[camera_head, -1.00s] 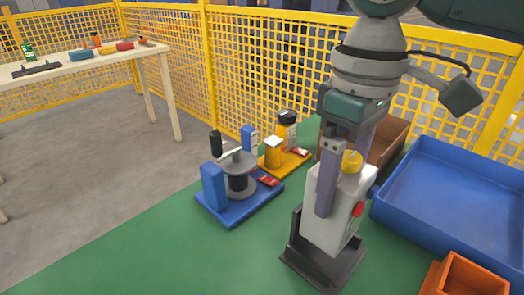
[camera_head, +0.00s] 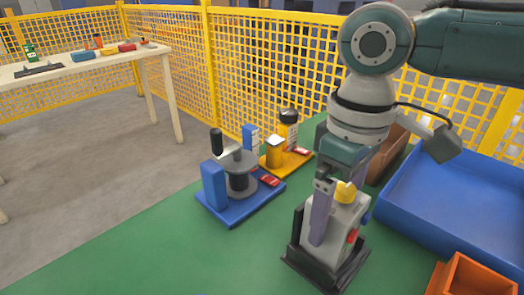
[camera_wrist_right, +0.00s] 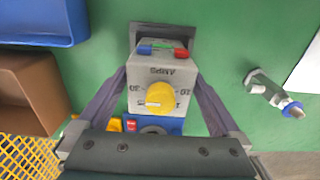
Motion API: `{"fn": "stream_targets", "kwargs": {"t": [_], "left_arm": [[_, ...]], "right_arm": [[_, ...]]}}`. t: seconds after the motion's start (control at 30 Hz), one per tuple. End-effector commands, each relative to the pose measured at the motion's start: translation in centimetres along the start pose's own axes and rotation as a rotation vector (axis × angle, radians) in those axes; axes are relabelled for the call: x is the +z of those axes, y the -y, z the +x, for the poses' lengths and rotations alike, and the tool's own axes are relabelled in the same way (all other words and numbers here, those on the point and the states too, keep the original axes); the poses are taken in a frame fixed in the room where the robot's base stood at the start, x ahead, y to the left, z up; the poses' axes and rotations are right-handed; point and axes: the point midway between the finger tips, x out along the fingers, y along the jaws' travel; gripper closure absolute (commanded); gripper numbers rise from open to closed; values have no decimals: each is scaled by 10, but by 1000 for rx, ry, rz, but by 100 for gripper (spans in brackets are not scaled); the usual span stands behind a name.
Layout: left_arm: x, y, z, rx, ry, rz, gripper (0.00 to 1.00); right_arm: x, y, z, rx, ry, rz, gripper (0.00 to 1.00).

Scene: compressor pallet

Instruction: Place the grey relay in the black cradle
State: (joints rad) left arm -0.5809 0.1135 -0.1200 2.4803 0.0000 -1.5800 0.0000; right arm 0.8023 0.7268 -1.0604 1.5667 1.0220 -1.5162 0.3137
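The grey relay (camera_head: 349,215) has a yellow knob and a red button on its side. It stands in the black cradle (camera_head: 353,274), its lower part hidden by the cradle walls. My right gripper (camera_head: 318,238) comes down over the relay with one finger along its near side. In the right wrist view the two fingers lie against opposite sides of the relay (camera_wrist_right: 147,62), with the yellow knob between them. The cradle (camera_wrist_right: 140,33) shows there behind the relay's far end. My left gripper is in neither view.
A blue fixture (camera_head: 213,190) and a yellow fixture (camera_head: 275,157) stand left of the cradle. A blue tray (camera_head: 445,190), a brown box (camera_head: 391,158) and an orange bin (camera_head: 474,278) lie to the right. The green surface at front left is clear.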

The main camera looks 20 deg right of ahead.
Motion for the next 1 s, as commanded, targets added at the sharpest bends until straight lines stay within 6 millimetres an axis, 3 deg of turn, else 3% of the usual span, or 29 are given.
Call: {"fn": "stream_targets", "kwargs": {"t": [0.27, 0.7, 0.83, 1.0], "left_arm": [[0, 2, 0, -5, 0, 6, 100], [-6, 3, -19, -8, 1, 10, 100], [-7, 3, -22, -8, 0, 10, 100], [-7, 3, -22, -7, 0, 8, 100]], "right_arm": [[-1, 0, -6, 1, -2, 0, 0], [-1, 0, -95, 0, -4, 0, 0], [-1, 0, -114, 0, -3, 1, 0], [0, 0, -123, 0, 0, 1, 0]]}}
